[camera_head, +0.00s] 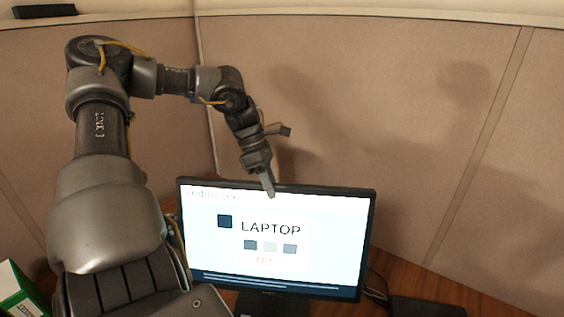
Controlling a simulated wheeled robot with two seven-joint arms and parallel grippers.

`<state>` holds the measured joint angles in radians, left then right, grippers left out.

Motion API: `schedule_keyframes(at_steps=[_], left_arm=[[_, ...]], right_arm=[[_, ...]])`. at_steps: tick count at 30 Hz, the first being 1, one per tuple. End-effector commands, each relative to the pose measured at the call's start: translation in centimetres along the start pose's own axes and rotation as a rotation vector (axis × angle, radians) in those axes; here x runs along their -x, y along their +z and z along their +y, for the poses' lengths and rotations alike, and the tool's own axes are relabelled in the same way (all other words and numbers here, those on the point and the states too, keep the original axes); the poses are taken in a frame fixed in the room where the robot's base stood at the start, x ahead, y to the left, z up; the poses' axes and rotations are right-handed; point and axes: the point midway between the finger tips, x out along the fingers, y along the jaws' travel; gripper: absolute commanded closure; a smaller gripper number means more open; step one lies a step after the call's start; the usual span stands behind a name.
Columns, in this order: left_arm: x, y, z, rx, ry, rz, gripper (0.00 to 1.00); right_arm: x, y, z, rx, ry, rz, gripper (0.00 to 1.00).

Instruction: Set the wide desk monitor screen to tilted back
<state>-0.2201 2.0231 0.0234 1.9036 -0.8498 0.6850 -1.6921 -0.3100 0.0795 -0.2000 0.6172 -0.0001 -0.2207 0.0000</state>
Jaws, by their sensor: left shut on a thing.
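The wide desk monitor (334,245) stands on the wooden desk. Its lit screen faces me and shows the word LAPTOP with several small squares. My left gripper (269,187) comes down from above and is shut on the monitor's top edge, near its middle. One finger shows in front of the screen; the part behind the edge is hidden. The stand (262,303) shows only partly below the screen. My right gripper is not in view.
Beige partition walls (400,120) meet in a corner behind the monitor. A dark flat object (427,306) lies on the desk (440,286) at the lower right, with cables beside it. A green and white box (18,290) is at the lower left.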

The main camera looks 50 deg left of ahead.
Motion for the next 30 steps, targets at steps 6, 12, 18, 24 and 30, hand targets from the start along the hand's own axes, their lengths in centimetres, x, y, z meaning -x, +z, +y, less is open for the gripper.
schedule_keyframes(at_steps=[6,12,18,24,30], left_arm=[[0.2,0.3,0.9,-0.007,0.02,-0.003,1.0],[0.2,0.4,1.0,-0.008,0.021,-0.003,0.68],[0.1,0.4,0.8,-0.008,0.016,-0.001,0.51],[0.1,0.4,0.8,-0.007,0.012,0.0,0.51],[1.9,0.4,0.9,-0.008,0.016,0.0,0.51]], right_arm=[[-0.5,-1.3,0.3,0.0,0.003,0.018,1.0],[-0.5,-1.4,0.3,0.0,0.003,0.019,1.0],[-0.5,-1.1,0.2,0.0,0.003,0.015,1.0],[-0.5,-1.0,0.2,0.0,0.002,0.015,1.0],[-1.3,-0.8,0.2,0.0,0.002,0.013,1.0]])
